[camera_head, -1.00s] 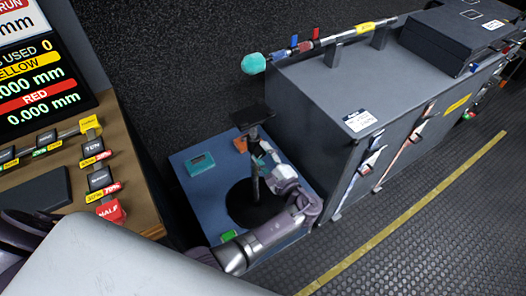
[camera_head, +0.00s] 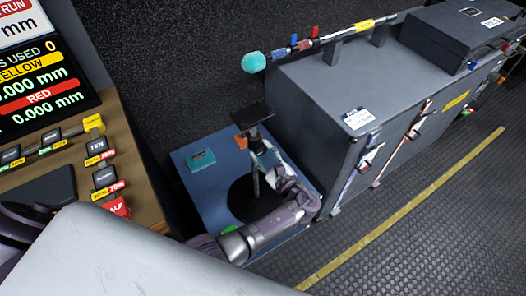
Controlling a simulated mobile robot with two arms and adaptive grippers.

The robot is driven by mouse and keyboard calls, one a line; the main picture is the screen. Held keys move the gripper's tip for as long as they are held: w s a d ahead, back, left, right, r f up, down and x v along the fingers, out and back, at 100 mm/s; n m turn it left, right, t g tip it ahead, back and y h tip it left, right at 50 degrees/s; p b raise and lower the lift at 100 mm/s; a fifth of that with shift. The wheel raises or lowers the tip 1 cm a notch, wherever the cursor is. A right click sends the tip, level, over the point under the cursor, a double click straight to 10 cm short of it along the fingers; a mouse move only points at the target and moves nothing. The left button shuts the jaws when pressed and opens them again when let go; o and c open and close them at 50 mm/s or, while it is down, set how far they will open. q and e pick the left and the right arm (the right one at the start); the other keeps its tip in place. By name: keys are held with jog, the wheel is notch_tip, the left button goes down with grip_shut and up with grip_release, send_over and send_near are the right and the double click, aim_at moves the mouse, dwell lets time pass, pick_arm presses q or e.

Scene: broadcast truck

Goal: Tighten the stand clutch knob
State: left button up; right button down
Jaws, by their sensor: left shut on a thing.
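The stand has a black top plate (camera_head: 252,115), a thin upright post and a round dark base (camera_head: 244,199). It stands on a blue platform (camera_head: 198,189). My left gripper (camera_head: 262,167) reaches in from below and is shut at the post, just under the top plate, where the clutch knob would be. The fingers hide the knob, so I cannot make out its shape. An orange piece (camera_head: 241,142) shows beside the post. My right gripper is not in view.
A teal box (camera_head: 202,160) and a green item, partly behind my arm, lie on the platform. A dark cabinet (camera_head: 330,140) stands close on the right, with a boom pole on top. A control console (camera_head: 60,180) is at the left. The floor at right is clear.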

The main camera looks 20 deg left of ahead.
pick_arm(q)
jog(key=o, duration=1.1)
jog(key=shift+o, duration=0.2)
